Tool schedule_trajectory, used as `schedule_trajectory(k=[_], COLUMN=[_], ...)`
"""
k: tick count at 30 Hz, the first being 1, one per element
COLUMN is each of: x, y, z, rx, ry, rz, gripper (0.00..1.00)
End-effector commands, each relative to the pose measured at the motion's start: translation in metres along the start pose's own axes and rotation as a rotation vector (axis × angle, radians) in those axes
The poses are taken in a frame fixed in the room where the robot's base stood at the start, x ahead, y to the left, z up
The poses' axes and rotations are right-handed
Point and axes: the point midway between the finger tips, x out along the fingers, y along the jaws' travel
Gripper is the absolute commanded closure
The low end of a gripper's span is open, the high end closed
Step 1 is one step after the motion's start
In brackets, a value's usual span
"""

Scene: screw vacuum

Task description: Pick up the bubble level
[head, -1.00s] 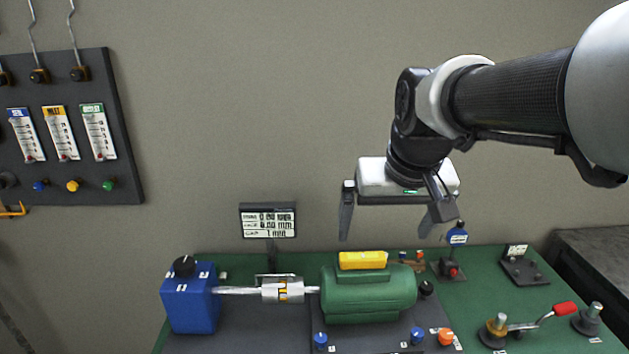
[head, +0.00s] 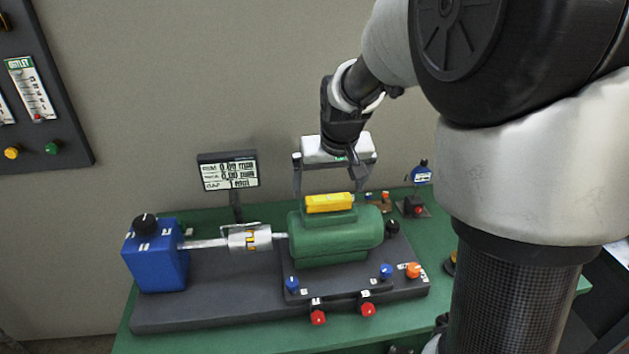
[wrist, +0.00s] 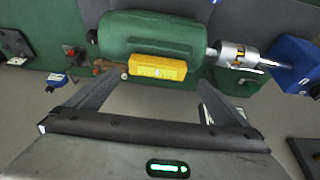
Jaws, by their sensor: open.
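The bubble level is a yellow block (head: 329,203) lying on top of the green motor (head: 340,240). It also shows in the wrist view (wrist: 158,67), near the motor's edge and between the lines of my two fingers. My gripper (head: 329,192) is open and empty, with its fingers spread wider than the level is long. In the head view the fingers hang just above and behind the level, one towards each end. I cannot tell the exact gap between fingertips and level. No finger appears to touch it.
A blue block with a black knob (head: 160,255) joins the motor through a silver coupling (head: 249,238). A display (head: 228,171) stands behind them. A blue-faced dial indicator (head: 421,175) stands right of the motor. Blue, orange and red knobs line the front of the dark base (head: 215,305).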

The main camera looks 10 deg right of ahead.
Motion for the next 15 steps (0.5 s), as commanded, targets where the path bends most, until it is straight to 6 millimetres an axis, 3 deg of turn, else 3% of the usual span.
schedule_trajectory(k=[10,15], x=[0.042,0.054], y=[0.005,0.005], z=[0.002,0.001], rx=[0.002,0.001], ry=[-0.004,-0.001], rz=[0.001,0.000], gripper=[0.00,0.00])
